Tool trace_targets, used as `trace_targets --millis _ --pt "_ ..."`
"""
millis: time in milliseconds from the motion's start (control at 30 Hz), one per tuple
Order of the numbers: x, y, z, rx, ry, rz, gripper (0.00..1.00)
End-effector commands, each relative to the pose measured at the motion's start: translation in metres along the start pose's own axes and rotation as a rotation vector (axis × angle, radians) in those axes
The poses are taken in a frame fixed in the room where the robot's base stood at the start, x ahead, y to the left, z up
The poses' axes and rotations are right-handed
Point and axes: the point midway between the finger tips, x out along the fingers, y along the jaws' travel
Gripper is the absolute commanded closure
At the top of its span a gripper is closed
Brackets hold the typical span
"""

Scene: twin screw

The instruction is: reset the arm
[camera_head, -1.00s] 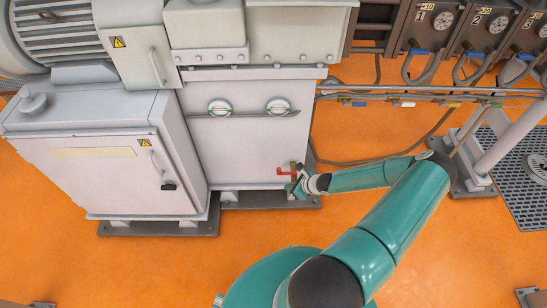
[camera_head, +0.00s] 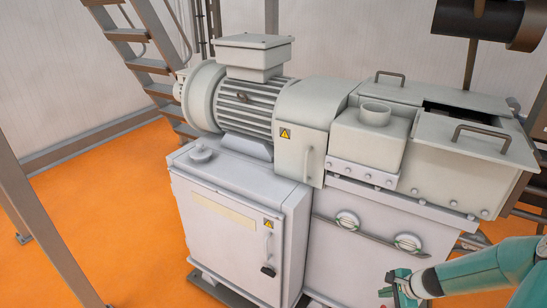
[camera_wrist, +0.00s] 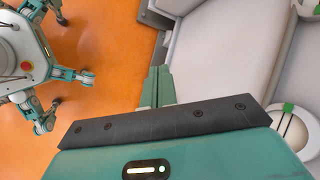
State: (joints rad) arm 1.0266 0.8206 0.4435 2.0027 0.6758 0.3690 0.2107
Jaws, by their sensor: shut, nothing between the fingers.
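My gripper (camera_head: 397,284) is in the lower right of the head view, at the end of my green arm. It is in front of the light grey machine housing (camera_head: 340,262), below the two round latches. In the wrist view my gripper's green fingers (camera_wrist: 158,88) are together, with nothing held between them. The pale machine surface (camera_wrist: 230,60) is beside them on the right. Whether the fingers touch the machine I cannot tell.
The control cabinet (camera_head: 222,240) stands left of the housing, with the motor (camera_head: 245,105) above. A hopper lid (camera_head: 478,140) with handles is at the upper right. Metal stairs (camera_head: 140,65) stand at the back left. Orange floor (camera_head: 120,200) is open at the left.

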Motion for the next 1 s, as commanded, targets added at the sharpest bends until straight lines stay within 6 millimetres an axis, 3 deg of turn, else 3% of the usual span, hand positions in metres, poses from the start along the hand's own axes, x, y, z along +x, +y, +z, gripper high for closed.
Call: trace_targets --millis 200,500,767,1000 --pt "-0.053 -0.031 0.062 -0.326 0.048 0.083 1.00" --pt "-0.126 -0.051 0.151 -0.722 0.116 0.176 1.00" --pt "-0.190 -0.045 0.226 -1.028 0.181 0.229 1.00" --pt "-0.246 -0.021 0.285 -1.281 0.242 0.249 1.00"
